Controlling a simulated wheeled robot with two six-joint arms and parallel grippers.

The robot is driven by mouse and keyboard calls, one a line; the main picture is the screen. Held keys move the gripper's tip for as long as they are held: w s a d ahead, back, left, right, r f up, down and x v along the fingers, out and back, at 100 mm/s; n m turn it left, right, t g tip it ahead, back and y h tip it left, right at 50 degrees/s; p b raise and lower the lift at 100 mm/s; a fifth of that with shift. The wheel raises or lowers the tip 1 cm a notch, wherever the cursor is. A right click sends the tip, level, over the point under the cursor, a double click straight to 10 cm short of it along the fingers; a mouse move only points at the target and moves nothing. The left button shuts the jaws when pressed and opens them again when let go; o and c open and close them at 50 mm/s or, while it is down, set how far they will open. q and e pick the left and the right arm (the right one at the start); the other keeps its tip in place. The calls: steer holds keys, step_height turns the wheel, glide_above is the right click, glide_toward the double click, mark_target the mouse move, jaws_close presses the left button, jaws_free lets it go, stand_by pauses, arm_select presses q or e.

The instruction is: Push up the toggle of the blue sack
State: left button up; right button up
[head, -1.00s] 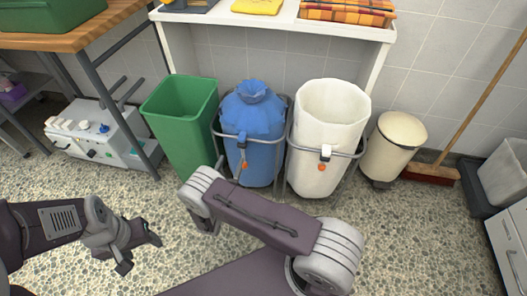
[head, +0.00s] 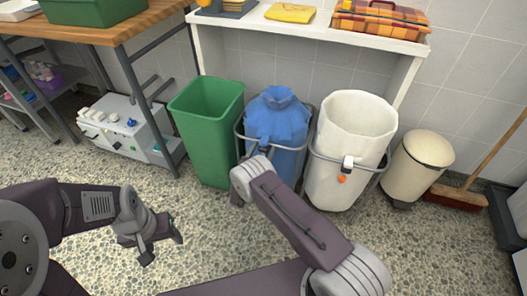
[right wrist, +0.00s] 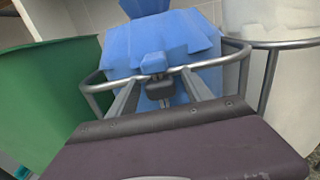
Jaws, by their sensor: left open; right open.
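The blue sack (head: 277,117) hangs in a grey metal ring frame between the green bin and the white sack. In the right wrist view, a dark block with a blue tab, the toggle (right wrist: 153,64), sits at the front of the frame's bar against the blue sack (right wrist: 185,35). My right gripper (right wrist: 160,82) is open, its two grey fingers apart on either side of the toggle; contact cannot be told. My left gripper (head: 163,247) is open and empty above the floor at the left.
A green bin (head: 205,135) stands close left of the blue sack, and a white sack (head: 350,145) in its own frame close right. A cream bin (head: 420,160) and a broom (head: 457,195) are further right. A white shelf (head: 320,35) overhangs behind. The front floor is open.

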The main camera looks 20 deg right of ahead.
jaws_close()
stand_by(1.4)
